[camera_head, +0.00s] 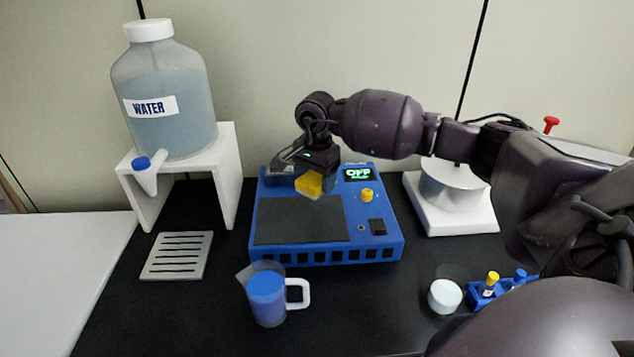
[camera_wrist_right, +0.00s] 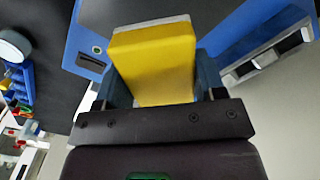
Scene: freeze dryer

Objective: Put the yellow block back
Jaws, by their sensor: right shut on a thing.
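The yellow block (camera_head: 310,185) is held in my right gripper (camera_head: 314,178), above the back part of the blue device (camera_head: 327,256). The block also shows in the right wrist view (camera_wrist_right: 155,62), between the two fingers of my right gripper (camera_wrist_right: 160,85). Its far end has a pale grey edge. The blue device has a dark flat plate (camera_head: 300,222), a lit display (camera_head: 358,174) reading OFF, a yellow knob (camera_head: 367,195) and a black switch (camera_head: 377,227). Whether the block touches the device is hard to tell. My left gripper is not in view.
A water jug (camera_head: 165,125) stands on a white stand (camera_head: 229,170) at left, beside a slotted tray (camera_head: 178,256). A measuring jug (camera_head: 268,298) with blue contents stands in front of the device. At right are a white-based apparatus (camera_head: 470,222), a small jar (camera_head: 444,296) and a blue rack (camera_head: 478,299).

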